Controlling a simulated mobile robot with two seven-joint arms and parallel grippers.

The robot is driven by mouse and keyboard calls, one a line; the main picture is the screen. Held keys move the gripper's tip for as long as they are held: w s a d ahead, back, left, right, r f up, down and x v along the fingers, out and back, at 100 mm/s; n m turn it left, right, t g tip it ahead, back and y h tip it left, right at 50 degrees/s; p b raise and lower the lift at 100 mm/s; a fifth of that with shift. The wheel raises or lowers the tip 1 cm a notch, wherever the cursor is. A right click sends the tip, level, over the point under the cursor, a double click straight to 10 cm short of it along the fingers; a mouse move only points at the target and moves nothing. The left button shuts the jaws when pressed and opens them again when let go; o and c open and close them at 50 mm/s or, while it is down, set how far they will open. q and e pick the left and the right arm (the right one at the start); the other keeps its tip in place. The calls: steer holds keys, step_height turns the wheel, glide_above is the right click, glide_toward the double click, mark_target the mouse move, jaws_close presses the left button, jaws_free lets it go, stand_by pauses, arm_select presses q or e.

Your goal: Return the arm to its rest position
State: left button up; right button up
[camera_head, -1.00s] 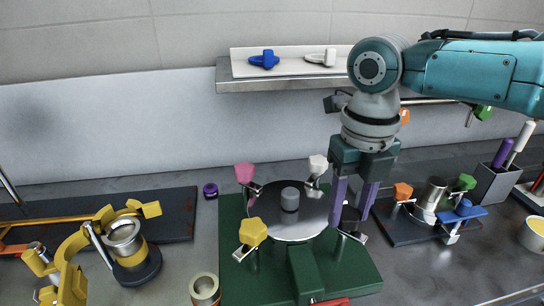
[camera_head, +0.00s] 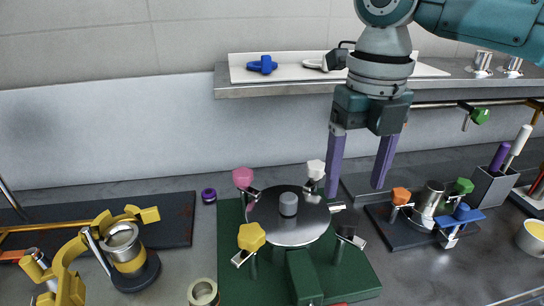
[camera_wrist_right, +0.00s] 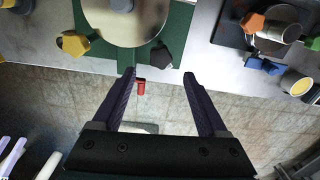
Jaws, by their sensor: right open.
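My right gripper (camera_head: 358,165) is open and empty in the head view. Its two purple fingers point down in the air, above and to the right of a round grey lid (camera_head: 290,228) on a green base (camera_head: 335,275). In the right wrist view, the open fingers (camera_wrist_right: 161,92) frame a red piece (camera_wrist_right: 141,87) at the front of the base, with nothing held between them. My right arm (camera_head: 490,28) is teal and comes in from the upper right. My left gripper is not in view.
Pink (camera_head: 243,177), white (camera_head: 316,169), yellow (camera_head: 252,237) and black (camera_head: 346,230) knobs ring the lid. A shelf (camera_head: 300,89) hangs on the wall behind the gripper. A dark tray with clamps (camera_head: 390,232) is at right, a yellow device (camera_head: 75,272) at left.

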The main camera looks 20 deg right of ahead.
steer(key=shift+r, duration=1.45)
